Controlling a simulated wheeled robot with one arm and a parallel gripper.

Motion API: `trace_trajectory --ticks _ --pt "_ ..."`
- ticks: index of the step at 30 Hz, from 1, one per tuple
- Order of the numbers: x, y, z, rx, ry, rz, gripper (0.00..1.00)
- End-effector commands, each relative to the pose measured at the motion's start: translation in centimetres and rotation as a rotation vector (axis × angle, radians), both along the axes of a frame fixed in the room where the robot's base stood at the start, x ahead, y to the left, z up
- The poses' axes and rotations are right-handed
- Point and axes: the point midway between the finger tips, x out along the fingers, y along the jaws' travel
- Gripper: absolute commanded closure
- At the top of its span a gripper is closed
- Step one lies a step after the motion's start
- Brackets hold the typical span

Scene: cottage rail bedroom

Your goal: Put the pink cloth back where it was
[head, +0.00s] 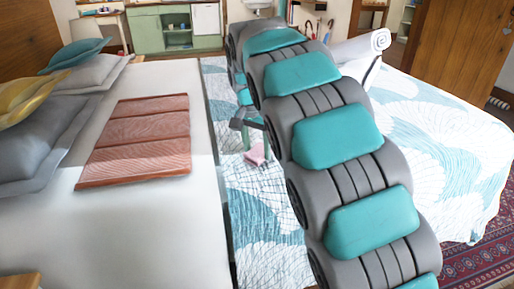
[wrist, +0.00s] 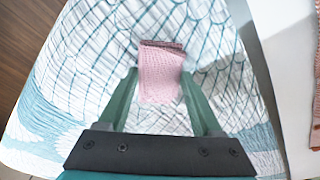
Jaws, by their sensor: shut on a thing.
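The pink cloth (wrist: 160,80) is a small folded piece with a fine texture. It sits between the two fingers of my gripper (wrist: 160,88), which are shut on it. In the head view the pink cloth (head: 257,155) hangs at the end of my arm over the blue-and-white patterned quilt (head: 262,225). I cannot tell whether its lower edge touches the quilt. My arm hides part of the quilt.
A folded reddish blanket (head: 140,140) lies on the white bedding (head: 120,245) at left. Cushions (head: 50,120) lie at the bed's left edge. A rolled white item (head: 362,45) is behind my arm. Bare quilt shows at right.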

Motion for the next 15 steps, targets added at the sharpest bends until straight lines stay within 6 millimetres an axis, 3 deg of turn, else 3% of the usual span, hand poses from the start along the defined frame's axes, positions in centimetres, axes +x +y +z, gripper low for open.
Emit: trace_trajectory --ticks 12,13,15 --pt "-0.05 -0.03 -0.81 0.000 0.001 0.000 0.78" --pt "-0.05 -0.03 -0.78 0.000 0.001 0.000 0.31" --pt "-0.05 -0.02 -0.73 -0.001 0.000 0.000 0.24"
